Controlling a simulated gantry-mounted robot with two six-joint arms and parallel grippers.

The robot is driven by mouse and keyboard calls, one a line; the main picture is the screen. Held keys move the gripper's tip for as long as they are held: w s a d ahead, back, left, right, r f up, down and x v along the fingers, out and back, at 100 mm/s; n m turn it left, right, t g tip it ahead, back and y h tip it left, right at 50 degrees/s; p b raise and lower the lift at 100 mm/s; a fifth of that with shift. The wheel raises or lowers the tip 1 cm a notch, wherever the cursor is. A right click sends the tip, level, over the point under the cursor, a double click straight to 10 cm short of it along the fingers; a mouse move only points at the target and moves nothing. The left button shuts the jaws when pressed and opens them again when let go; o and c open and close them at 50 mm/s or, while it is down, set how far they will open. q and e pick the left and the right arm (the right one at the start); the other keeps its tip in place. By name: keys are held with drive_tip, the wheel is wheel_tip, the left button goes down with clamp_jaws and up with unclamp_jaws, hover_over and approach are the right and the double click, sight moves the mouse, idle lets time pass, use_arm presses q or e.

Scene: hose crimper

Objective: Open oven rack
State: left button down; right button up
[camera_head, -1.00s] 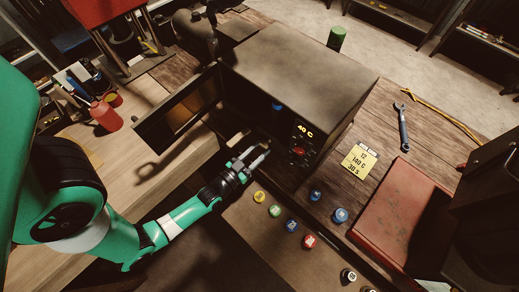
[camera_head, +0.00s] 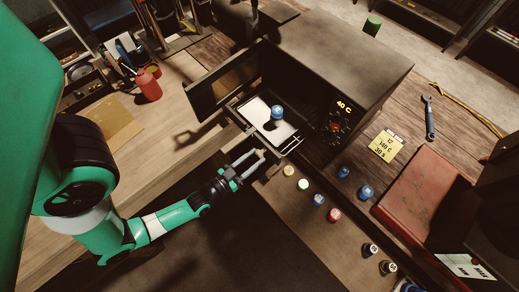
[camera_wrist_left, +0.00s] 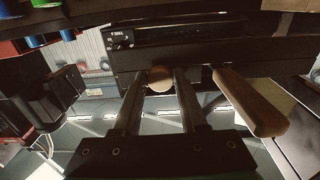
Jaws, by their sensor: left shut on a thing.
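The dark oven (camera_head: 340,62) stands at the upper middle with its door (camera_head: 225,82) swung open to the left. Its rack (camera_head: 254,111) is slid partly out of the opening and carries a blue-topped round piece (camera_head: 277,112). My left gripper (camera_head: 251,162) is at the front of the rack, shut on its wooden handle. In the left wrist view the round end of this rack handle (camera_wrist_left: 161,78) shows between the two fingers (camera_wrist_left: 160,92). A longer wooden handle (camera_wrist_left: 252,103) is right of the fingers. My right gripper is not in view.
Several coloured caps (camera_head: 319,200) lie in front of the oven. A note (camera_head: 386,146), a wrench (camera_head: 430,118) and a red case (camera_head: 428,195) lie to the right. A red bottle (camera_head: 149,87) stands at the upper left.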

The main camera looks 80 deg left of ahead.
use_arm(q)
drive_tip(key=shift+v, duration=0.8)
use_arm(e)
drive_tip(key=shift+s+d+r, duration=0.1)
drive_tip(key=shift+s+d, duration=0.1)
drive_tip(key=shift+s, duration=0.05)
use_arm(q)
drive_tip(key=shift+c, duration=2.2)
unclamp_jaws()
